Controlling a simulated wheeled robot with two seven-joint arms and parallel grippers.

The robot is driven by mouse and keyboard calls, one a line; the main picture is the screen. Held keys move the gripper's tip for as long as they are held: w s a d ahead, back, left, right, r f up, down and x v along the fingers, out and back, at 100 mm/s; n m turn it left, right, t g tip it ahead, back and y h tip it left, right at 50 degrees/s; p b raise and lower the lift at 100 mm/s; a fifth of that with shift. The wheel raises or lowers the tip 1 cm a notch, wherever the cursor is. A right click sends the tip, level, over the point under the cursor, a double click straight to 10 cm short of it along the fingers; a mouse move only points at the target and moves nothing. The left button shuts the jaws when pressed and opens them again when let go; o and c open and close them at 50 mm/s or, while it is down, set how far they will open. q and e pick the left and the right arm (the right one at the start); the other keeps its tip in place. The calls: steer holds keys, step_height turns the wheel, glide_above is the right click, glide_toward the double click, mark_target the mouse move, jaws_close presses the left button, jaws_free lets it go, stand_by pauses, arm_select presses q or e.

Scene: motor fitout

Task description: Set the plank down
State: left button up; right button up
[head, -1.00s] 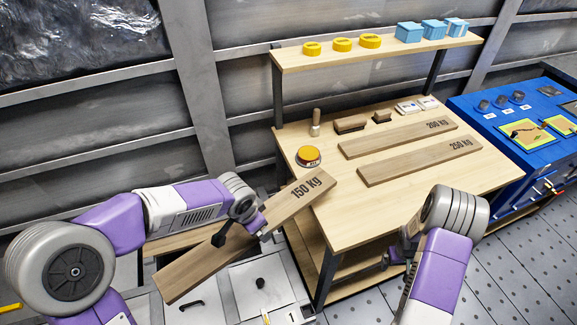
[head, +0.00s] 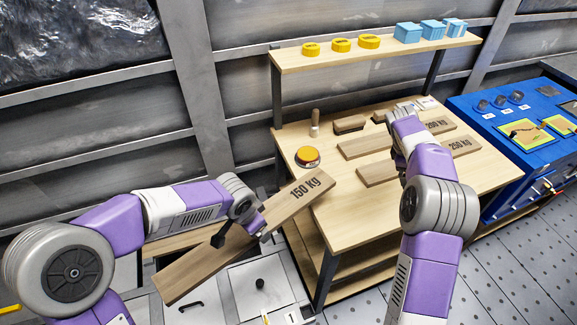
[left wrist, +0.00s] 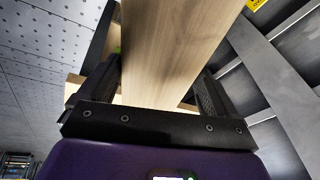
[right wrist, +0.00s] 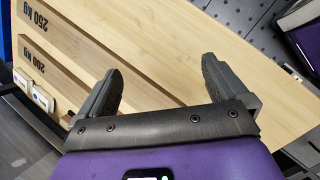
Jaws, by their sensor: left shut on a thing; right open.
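The plank marked 150 kg (head: 290,205) is held at a slant in the head view, its labelled end by the workbench's (head: 340,222) left front corner and its other end out over the grey cabinet. My left gripper (head: 240,228) is shut on it; the left wrist view shows the plank (left wrist: 170,50) between the fingers. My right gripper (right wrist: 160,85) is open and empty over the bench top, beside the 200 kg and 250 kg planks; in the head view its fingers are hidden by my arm.
Planks marked 200 kg (head: 362,146) and 250 kg (head: 375,174) lie on the bench. A yellow button (head: 307,155), a brush (head: 348,124) and a small upright tool (head: 315,125) stand behind. A shelf (head: 385,50) holds yellow rings and blue boxes. The bench's front middle is clear.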

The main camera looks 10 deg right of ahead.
steer(key=w+a+r+n+y, duration=0.2)
steer(key=a+n+y, duration=0.4)
steer(key=a, duration=1.5)
arm_select(q)
steer(key=shift+r, duration=0.1)
arm_select(e)
steer(key=n+g+y, duration=0.3)
steer(key=n, duration=0.6)
glide_toward(275, 206)
step_height(275, 206, up, 3)
steer(key=x, duration=0.9)
steer(key=shift+w+d+f, duration=0.25)
steer(key=shift+f, duration=0.35)
arm_select(q)
steer(key=shift+w+d+r, duration=0.1)
steer(key=shift+c, duration=0.2)
arm_select(e)
steer(key=shift+x, duration=0.8)
steer(key=shift+c, duration=0.3)
